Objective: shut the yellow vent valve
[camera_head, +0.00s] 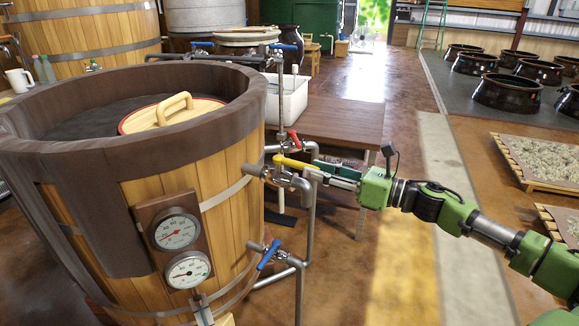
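The yellow vent valve has a yellow lever handle (291,162) on grey metal piping at the right side of the wooden vat (225,185). The lever lies nearly level in the picture, pointing right and slightly down. My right gripper (316,170) comes in from the right, its fingers pointing left at the lever's free end. The fingers look apart, one above and one below the lever's end in the picture. I cannot tell whether either touches it. My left gripper is not in view.
A red-handled valve (294,139) sits just above the yellow lever, and a blue-handled valve (268,255) is lower on the pipes. Two dial gauges (176,231) are on the vat's front. A brown table (335,122) stands behind.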

